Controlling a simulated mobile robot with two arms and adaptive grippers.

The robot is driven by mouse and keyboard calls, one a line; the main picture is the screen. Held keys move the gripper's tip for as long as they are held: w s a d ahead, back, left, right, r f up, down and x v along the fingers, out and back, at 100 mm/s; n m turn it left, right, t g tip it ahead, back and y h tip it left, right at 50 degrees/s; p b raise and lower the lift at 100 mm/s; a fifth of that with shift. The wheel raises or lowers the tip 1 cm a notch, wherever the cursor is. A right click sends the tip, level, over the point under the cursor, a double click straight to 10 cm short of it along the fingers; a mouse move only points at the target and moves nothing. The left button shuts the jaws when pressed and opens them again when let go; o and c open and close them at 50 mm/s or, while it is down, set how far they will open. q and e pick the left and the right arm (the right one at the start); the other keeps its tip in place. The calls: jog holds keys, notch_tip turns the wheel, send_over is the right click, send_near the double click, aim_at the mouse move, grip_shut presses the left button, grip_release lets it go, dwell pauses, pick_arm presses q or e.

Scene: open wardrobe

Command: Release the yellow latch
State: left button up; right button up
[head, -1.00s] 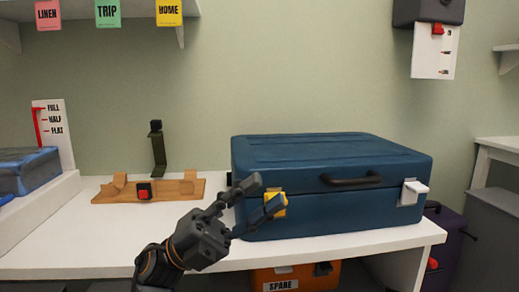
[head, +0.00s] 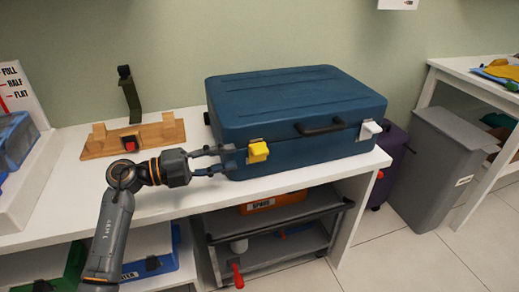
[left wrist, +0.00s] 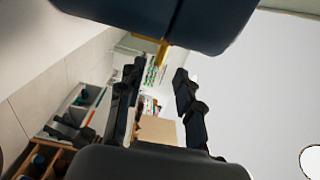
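A closed blue case (head: 290,100) stands on the white shelf. The yellow latch (head: 258,151) is at the left of its front and juts outward, with a grey plate behind it. A white latch (head: 370,130) at the right of the front also juts out. My left gripper (head: 232,160) is open, its fingertips at the case's front left corner, just left of the yellow latch. In the left wrist view the open fingers (left wrist: 159,67) are apart and empty, with a bit of yellow (left wrist: 162,52) beyond them under the case (left wrist: 165,18). Contact cannot be told. My right gripper is not in view.
A wooden stand (head: 100,142) with a red button (head: 130,146) is left of the case. A grey cart (head: 280,240) with an orange box (head: 272,204) is below the shelf. A grey bin (head: 440,165) stands at right. Bare shelf (head: 70,195) lies front left.

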aim_at(252, 153)
pick_arm(q)
jog(key=x, duration=0.9)
jog(key=shift+s+b, duration=0.15)
jog(key=shift+b, duration=0.25)
grip_shut()
